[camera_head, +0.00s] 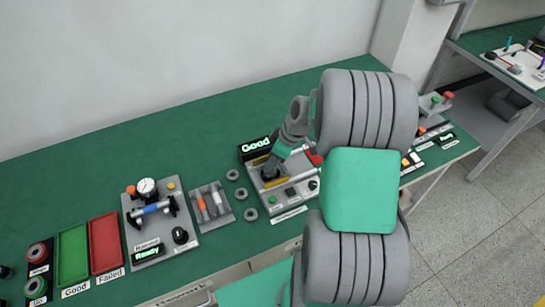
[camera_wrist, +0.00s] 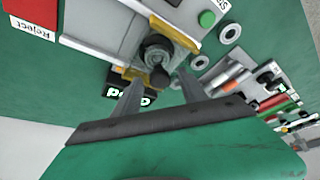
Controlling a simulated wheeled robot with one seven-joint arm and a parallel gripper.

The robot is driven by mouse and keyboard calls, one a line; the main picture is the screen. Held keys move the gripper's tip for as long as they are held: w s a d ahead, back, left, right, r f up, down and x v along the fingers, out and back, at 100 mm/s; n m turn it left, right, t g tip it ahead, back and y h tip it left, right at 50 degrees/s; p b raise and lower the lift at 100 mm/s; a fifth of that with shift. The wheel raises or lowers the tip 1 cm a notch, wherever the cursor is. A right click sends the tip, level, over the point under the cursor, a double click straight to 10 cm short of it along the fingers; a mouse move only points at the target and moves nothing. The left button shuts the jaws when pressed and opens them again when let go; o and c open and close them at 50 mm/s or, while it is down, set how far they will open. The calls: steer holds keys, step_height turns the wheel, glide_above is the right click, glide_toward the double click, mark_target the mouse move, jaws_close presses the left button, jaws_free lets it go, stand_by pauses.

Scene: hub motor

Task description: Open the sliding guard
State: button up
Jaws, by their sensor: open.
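The test station (camera_head: 254,194) stands on the green bench with a lit "Good" display (camera_head: 255,144). Yellow pieces, which look like the sliding guard (camera_head: 276,183), show on it. In the wrist view a yellow part (camera_wrist: 173,33) lies beside a dark round hub part (camera_wrist: 157,46). My gripper (camera_head: 271,166) is over the station, pointing down. In the wrist view its two fingers (camera_wrist: 160,88) are apart, with the dark hub part and some yellow between and beyond them. I cannot tell whether they touch the guard.
Several grey rings (camera_head: 238,193) lie left of the station. A green button (camera_wrist: 207,19) sits on its panel. Further left are a gauge fixture (camera_head: 148,188), a green tray (camera_head: 73,257) and a red tray (camera_head: 105,244). The back of the bench is clear.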

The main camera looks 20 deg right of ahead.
steer(key=shift+c, duration=0.2)
jaws_close()
stand_by(1.1)
